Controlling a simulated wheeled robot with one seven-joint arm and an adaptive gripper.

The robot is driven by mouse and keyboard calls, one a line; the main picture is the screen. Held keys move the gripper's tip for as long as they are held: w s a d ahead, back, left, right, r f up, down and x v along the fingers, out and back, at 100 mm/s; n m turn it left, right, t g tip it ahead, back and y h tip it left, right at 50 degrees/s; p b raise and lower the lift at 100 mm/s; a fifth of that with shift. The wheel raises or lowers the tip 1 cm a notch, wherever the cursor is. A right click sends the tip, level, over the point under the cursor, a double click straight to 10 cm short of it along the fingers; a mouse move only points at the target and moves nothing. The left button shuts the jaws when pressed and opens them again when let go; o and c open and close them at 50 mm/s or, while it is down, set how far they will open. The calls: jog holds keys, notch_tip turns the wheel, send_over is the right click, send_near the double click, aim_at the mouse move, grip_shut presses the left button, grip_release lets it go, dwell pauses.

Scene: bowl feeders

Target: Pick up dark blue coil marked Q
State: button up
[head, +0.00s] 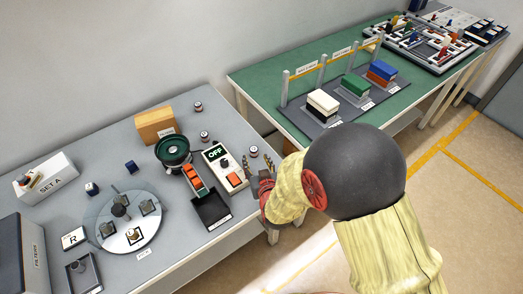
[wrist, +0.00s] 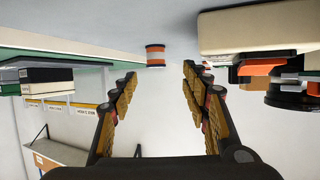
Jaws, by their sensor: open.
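My gripper (head: 257,164) is open and empty above the right edge of the grey table; its fingers also show in the wrist view (wrist: 160,75). A small coil (head: 254,151) stands just beyond the fingertips. Two similar small coils, one at the back (head: 198,107) and one nearer (head: 204,137), stand on the table.
Left of my gripper are an OFF control box (head: 215,153), a dark green bowl feeder (head: 172,150) and a black tray (head: 211,209). A green table (head: 270,85) with racks stands behind.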

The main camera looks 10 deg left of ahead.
aim_at(254, 152)
jog(key=shift+x, duration=1)
jog(key=shift+w+a+f+b, duration=0.1)
jog(key=shift+w+f+b, duration=0.2)
jog(key=shift+w+b, duration=0.25)
jog(key=b+x, duration=0.1)
jog(key=x, duration=0.3)
jog(key=shift+w, duration=0.1)
jog(key=shift+r, duration=0.1)
jog(key=shift+c, duration=0.5)
jog(key=c, duration=1.1)
grip_shut()
